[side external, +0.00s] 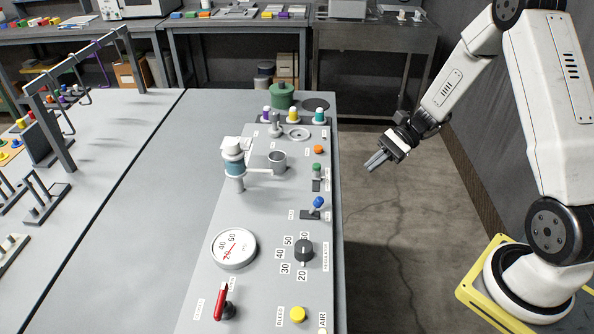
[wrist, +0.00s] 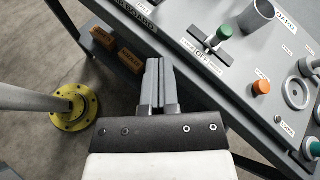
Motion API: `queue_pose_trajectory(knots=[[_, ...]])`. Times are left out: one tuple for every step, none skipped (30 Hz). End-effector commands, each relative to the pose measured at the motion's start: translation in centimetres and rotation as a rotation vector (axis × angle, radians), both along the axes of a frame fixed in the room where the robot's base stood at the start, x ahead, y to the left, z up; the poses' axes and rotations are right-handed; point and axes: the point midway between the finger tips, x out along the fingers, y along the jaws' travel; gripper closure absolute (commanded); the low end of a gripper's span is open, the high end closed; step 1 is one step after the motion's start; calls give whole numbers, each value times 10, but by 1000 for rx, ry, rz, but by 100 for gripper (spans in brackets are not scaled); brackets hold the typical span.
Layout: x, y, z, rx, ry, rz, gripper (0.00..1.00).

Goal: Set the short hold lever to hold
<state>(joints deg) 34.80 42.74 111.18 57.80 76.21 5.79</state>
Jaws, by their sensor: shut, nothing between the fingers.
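A small lever with a green knob (side external: 317,168) stands on the grey panel's right side in the side view. In the wrist view the green knob (wrist: 225,32) tops a stem rising from a dark slotted plate, with small labels beside it that I cannot read surely. A similar lever with a blue knob (side external: 318,202) stands nearer the camera in the side view. I cannot tell from the labels which one is the hold lever. My gripper (side external: 373,164) is shut and empty, off the panel's right edge and apart from both levers. Its closed fingers (wrist: 155,66) show in the wrist view.
The panel also carries an orange button (side external: 318,149), a metal cup (side external: 278,162), a black regulator knob (side external: 304,250), a gauge (side external: 234,248) and a red-handled lever (side external: 221,302). Open floor (side external: 390,240) lies between the panel and my yellow-edged base.

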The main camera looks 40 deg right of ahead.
Motion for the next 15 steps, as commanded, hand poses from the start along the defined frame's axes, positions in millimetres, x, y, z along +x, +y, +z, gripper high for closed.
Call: queue_pose_trajectory(knots=[[0,3,-2,1,1,1,100],[1,5,-3,1,1,1,100],[2,9,-4,0,1,2,100],[2,11,-6,0,1,3,100],[2,14,-7,0,1,3,100],[3,18,-9,0,1,3,100],[4,22,-11,1,1,3,100],[4,26,-13,0,2,4,100],[5,30,-15,0,3,3,100],[6,34,-17,0,2,2,100],[7,39,-19,1,2,4,100],[8,44,-22,0,2,5,100],[9,48,-24,0,2,4,100],[9,52,-26,0,2,5,100],[11,58,-29,1,3,4,100]])
